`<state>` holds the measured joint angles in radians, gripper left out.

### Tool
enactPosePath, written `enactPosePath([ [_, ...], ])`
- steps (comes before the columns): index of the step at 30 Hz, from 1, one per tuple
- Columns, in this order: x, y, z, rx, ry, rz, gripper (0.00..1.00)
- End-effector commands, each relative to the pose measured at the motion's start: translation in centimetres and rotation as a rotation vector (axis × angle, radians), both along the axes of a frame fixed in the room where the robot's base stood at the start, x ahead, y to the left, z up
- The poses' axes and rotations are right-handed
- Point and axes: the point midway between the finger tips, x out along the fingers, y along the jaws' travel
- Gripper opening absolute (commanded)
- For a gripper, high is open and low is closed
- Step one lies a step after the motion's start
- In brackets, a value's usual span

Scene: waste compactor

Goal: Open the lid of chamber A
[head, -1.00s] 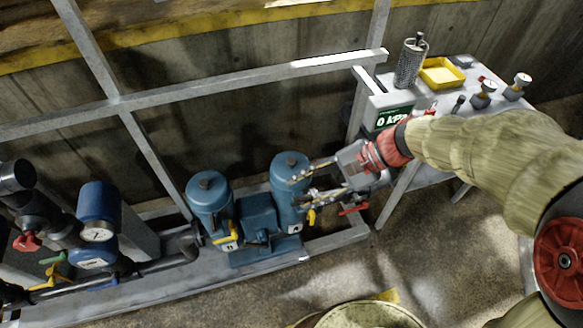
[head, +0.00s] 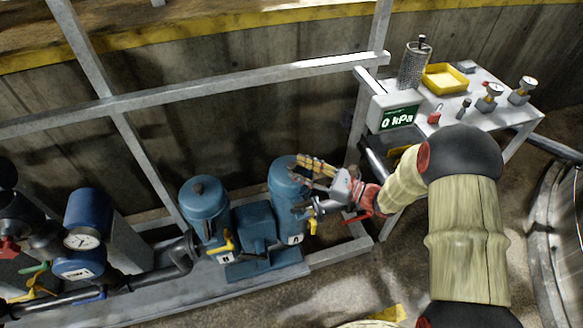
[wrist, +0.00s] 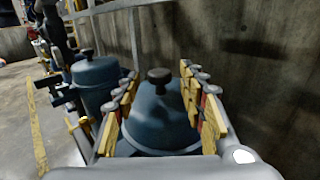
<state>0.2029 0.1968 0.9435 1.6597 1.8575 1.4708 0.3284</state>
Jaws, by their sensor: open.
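Chamber A (head: 284,200) is the right one of two blue upright cylinders, with an "A" label low on its front. Its domed lid (wrist: 165,115) sits closed on top, with a dark round knob (wrist: 159,76) at the crown. My gripper (head: 298,184) is open and comes in from the right at chamber A, one finger near the lid's top and the other lower by its side. In the wrist view, my gripper (wrist: 160,75) has its yellow-padded fingers on either side of the lid and knob, apart from the knob. The fingers partly hide the lid in the head view.
A second blue chamber (head: 206,208) with a knobbed lid stands to the left, joined by a blue middle block (head: 256,225). A grey frame rail (head: 240,82) runs behind and above. A side table at right holds a yellow tray (head: 444,77) and a "0 kPa" display (head: 397,118).

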Motion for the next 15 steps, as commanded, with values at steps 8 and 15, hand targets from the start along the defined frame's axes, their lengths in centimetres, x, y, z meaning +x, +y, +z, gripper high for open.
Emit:
enactPosePath([
  [8,1.4,2.7,-0.1,0.000,-0.001,0.002,0.41],
  [15,1.7,3.0,0.1,0.000,-0.001,0.000,0.41],
])
